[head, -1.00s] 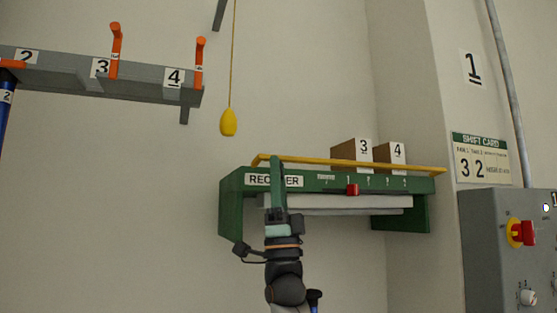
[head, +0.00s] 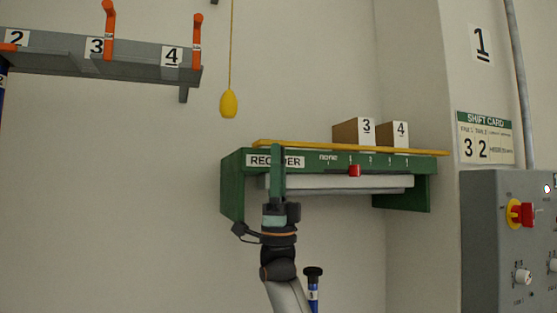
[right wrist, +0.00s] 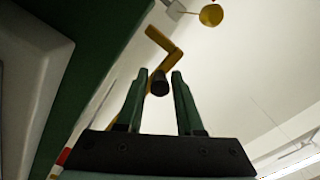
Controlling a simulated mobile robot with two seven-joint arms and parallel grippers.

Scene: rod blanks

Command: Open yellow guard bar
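The yellow guard bar (head: 350,147) runs along the top front of the green recorder shelf (head: 232,190). In the right wrist view the bar (right wrist: 160,38) is bent near its end, and a dark round knob (right wrist: 160,84) shows there. My right gripper (head: 277,150) is upright at the left part of the shelf front, its fingertips close to the bar. In the right wrist view my right gripper (right wrist: 161,76) is open, with the knob between its green fingers and gaps visible on both sides. My left gripper is out of view.
Boxes marked 3 (head: 348,132) and 4 (head: 393,135) stand behind the bar. A red slider (head: 355,170) sits on the shelf front. A yellow pull (head: 229,103) hangs above. A grey control box (head: 490,240) is at right, a grey rack (head: 140,68) at upper left.

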